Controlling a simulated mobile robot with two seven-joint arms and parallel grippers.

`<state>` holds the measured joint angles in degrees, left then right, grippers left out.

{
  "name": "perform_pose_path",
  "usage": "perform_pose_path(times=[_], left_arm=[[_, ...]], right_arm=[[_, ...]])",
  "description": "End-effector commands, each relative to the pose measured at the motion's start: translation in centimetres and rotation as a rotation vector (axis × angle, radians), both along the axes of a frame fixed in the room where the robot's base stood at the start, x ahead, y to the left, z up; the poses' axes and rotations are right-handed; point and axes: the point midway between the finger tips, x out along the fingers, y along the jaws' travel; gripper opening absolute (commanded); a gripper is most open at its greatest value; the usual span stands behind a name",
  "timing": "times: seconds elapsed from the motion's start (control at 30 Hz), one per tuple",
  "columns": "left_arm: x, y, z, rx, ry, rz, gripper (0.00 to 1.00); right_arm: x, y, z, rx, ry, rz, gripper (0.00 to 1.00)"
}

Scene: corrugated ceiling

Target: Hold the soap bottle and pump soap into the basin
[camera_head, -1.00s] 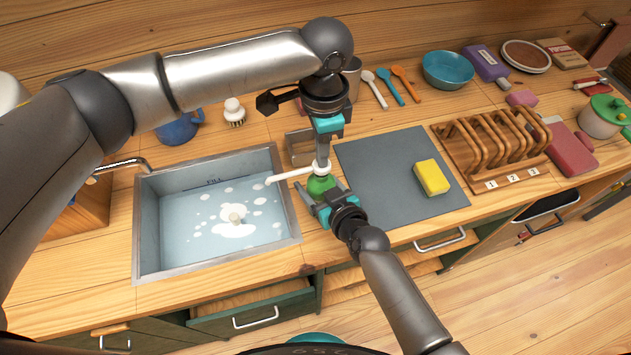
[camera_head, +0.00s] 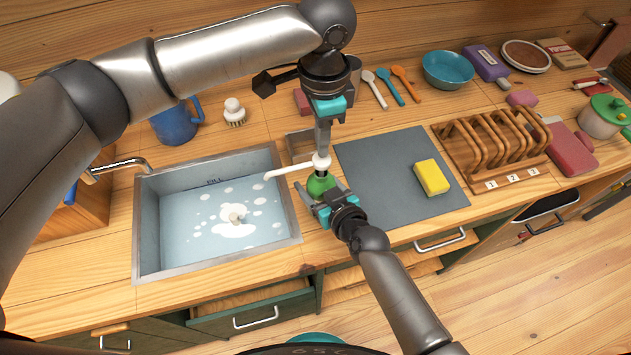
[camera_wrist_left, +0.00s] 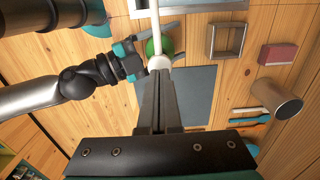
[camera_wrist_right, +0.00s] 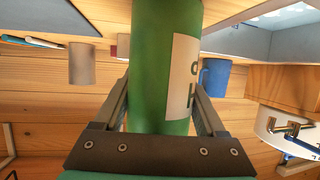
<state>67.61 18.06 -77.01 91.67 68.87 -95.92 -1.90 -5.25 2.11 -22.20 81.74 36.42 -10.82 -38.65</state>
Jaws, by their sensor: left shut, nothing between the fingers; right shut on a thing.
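The green soap bottle (camera_head: 320,185) stands upright on the counter to the right of the basin (camera_head: 148,225). Its white pump head (camera_head: 321,160) has a long spout pointing left, with the tip over the basin's right side. White soapy patches lie on the basin floor around the drain. My right gripper (camera_head: 326,204) is shut around the bottle's body, which fills the right wrist view (camera_wrist_right: 165,90). My left gripper (camera_head: 322,149) is shut and empty, pointing down directly above the pump head. Its fingertips are at or just over the pump top; contact is unclear.
A grey mat (camera_head: 390,200) with a yellow sponge (camera_head: 432,177) lies to the right. A wooden rack (camera_head: 500,150) stands beyond it. A blue mug (camera_head: 175,124) and a white-topped brush (camera_head: 234,112) stand behind the basin.

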Motion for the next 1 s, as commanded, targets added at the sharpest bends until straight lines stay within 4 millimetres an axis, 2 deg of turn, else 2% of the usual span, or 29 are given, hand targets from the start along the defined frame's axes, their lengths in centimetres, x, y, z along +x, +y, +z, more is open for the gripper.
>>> perform_pose_path(times=[0.4, 1.0], left_arm=[[0.0, 0.0, 0.3, -0.001, -0.001, 0.000, 0.00], [0.0, 0.0, 5.8, -0.001, 0.000, -0.001, 0.00]], right_arm=[[0.0, 0.0, 0.0, 0.001, 0.000, 0.000, 0.07], [0.0, 0.0, 0.0, 0.000, 0.000, 0.000, 0.07]])
